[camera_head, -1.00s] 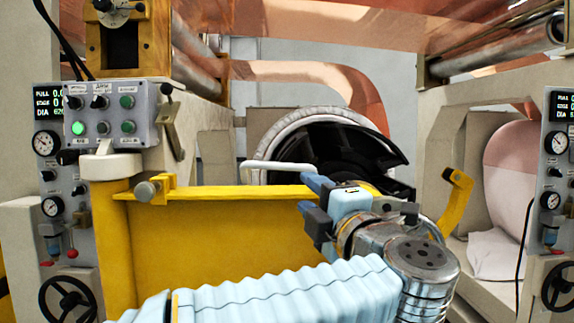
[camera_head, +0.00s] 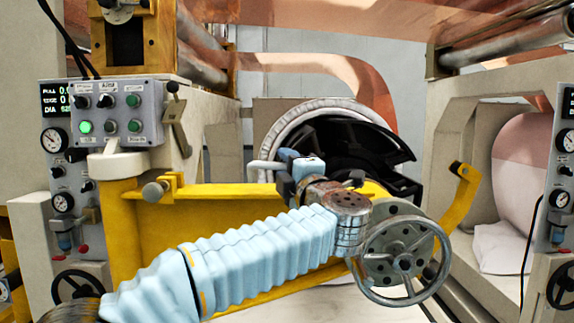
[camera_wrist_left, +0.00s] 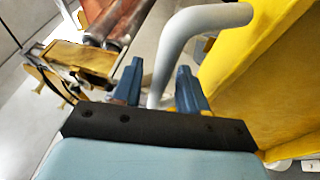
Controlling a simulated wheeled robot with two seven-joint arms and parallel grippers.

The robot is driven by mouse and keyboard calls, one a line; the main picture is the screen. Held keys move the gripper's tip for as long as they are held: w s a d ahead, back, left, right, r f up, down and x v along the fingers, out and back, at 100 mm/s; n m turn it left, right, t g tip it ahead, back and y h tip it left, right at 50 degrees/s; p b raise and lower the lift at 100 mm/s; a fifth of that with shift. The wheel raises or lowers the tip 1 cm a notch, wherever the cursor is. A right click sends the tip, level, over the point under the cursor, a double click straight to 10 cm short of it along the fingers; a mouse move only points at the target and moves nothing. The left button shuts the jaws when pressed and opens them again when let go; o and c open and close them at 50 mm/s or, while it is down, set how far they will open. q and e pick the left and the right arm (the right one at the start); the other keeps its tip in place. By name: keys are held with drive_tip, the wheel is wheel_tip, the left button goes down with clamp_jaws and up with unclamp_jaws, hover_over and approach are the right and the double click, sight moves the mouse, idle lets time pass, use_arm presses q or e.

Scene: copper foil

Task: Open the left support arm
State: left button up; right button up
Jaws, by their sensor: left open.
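The left support arm (camera_head: 222,215) is a long yellow beam and panel across the middle of the head view, partly behind my left arm. A pale bent handle (camera_head: 262,167) stands up from its top edge. My left gripper (camera_head: 286,166) is at the right part of this handle and hides some of it. In the wrist view, the handle (camera_wrist_left: 202,20) rises between the two blue fingers of the open left gripper (camera_wrist_left: 160,88) and bends right. Whether a finger touches it cannot be told. My right gripper is not in view.
A grey handwheel (camera_head: 402,258) is right of my left forearm. A button box (camera_head: 118,113) stands at the left. A black round part (camera_head: 355,160) is behind the beam, and a yellow curved arm (camera_head: 461,208) is at the right. Copper foil (camera_head: 375,85) runs overhead.

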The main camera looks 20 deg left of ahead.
use_arm(q)
clamp_jaws()
drive_tip(key=shift+f, duration=0.1)
idle(0.3)
